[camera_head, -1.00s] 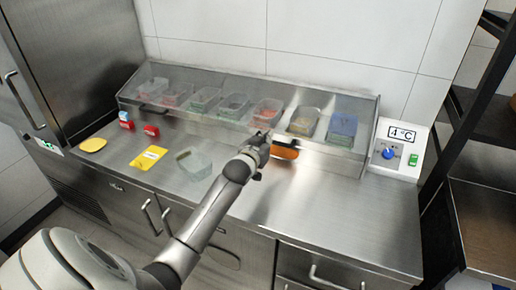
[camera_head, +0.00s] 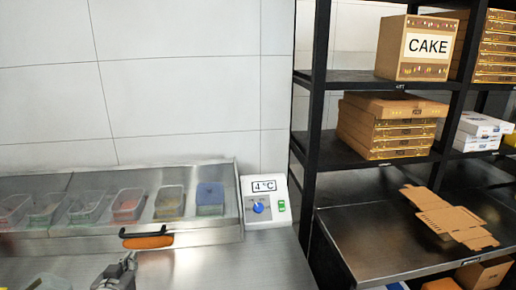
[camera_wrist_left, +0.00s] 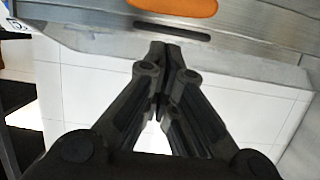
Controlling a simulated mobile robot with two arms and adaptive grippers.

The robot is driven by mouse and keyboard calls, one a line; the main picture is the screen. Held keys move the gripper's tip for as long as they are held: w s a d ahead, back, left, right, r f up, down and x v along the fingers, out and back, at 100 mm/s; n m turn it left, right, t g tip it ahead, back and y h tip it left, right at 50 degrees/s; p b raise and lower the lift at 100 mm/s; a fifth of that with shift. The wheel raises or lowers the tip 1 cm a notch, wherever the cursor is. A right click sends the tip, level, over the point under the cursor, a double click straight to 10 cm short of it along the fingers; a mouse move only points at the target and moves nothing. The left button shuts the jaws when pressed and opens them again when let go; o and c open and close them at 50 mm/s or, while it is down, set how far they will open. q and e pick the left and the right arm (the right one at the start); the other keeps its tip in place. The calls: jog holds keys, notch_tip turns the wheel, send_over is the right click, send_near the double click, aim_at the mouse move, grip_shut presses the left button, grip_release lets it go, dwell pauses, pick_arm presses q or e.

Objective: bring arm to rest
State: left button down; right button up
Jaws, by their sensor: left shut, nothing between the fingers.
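My left gripper (camera_head: 122,268) shows at the bottom of the head view, over the steel counter (camera_head: 205,268), in front of the topping rail. In the left wrist view its fingers (camera_wrist_left: 163,50) are shut together with nothing between them. An orange object with a dark handle (camera_head: 147,240) is at the front edge of the rail, beyond and to the right of the gripper, and apart from it. Its orange part (camera_wrist_left: 175,6) also shows at the top of the left wrist view. My right gripper is in neither view.
Several topping containers (camera_head: 128,204) sit in the rail, with a blue one (camera_head: 210,196) at its right end. A control box (camera_head: 265,203) reading 4 °C stands beside it. A black shelf rack (camera_head: 312,130) at right holds a CAKE box (camera_head: 416,48), stacked boxes (camera_head: 385,128) and unfolded cardboard (camera_head: 450,218).

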pick_arm(q)
jog(key=s+d+f+m+g+h, duration=0.2)
jog(key=s+d+f+g, duration=0.3)
jog(key=s+d+f, duration=0.65)
jog(key=s+d+f+m+g+h, duration=0.1)
jog(key=s+d+g, duration=0.2)
jog(key=s, duration=0.7)
jog(key=s+d+f+m+g, duration=0.1)
jog(key=s+d+g, duration=0.2)
jog(key=s, duration=0.6)
notch_tip(320, 180, down, 26)
jog(key=s+g, duration=0.1)
jog(key=s, duration=0.1)
jog(key=s+a+f+g+b, duration=0.1)
jog(key=s+a+f, duration=0.2)
jog(key=s+f, duration=1.4)
jog(key=shift+f+m, duration=0.3)
jog(key=shift+f, duration=0.1)
